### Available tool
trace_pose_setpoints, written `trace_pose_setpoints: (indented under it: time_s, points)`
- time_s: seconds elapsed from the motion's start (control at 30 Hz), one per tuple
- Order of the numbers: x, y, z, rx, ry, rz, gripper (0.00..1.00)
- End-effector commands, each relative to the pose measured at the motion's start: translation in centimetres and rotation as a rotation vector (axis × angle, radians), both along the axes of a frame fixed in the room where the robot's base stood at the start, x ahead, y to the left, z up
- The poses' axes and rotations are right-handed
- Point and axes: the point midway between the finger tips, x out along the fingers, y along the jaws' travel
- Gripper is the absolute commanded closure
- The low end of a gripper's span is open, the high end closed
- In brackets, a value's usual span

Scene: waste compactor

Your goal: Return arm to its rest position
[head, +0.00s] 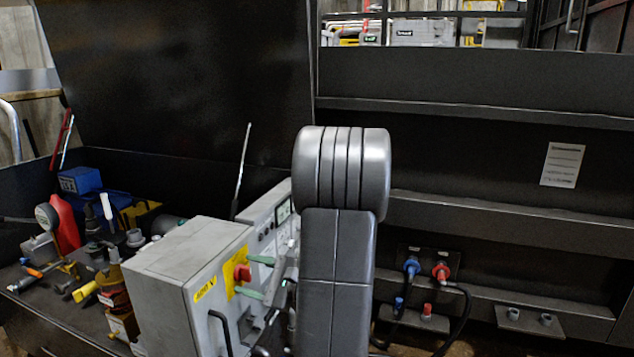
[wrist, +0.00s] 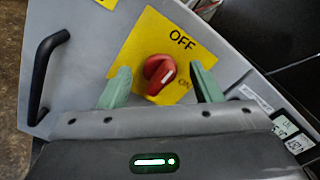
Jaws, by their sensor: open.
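My gripper (wrist: 160,70) is open, with its two green fingers on either side of a red rotary knob (wrist: 158,73) in the wrist view. Clear gaps show between the fingers and the knob. The knob sits on a yellow plate (wrist: 142,50) marked OFF and ON; I cannot tell for sure which mark it points to. In the head view, my gripper (head: 256,277) is at the front face of the grey electrical cabinet (head: 185,258), close to the knob (head: 242,273). My arm hides part of the cabinet's right side.
A black handle (wrist: 42,75) stands out from the cabinet face. Tools and a red bottle (head: 64,222) crowd the bench at left. Blue and red hose connectors (head: 441,272) are on the dark machine at right, below a paper notice (head: 562,165). Dark walls stand behind.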

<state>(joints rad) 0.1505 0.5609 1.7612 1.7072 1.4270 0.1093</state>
Motion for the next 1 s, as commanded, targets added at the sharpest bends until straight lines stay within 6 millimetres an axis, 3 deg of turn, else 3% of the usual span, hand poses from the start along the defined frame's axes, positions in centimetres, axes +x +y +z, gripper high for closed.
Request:
trace_pose_setpoints:
  time_s: [0.53,1.0]
  points:
    - [0.15,-0.08,0.39,0.143,0.397,0.0,0.42]
    - [0.2,-0.08,0.05,0.175,0.481,0.0,0.42]
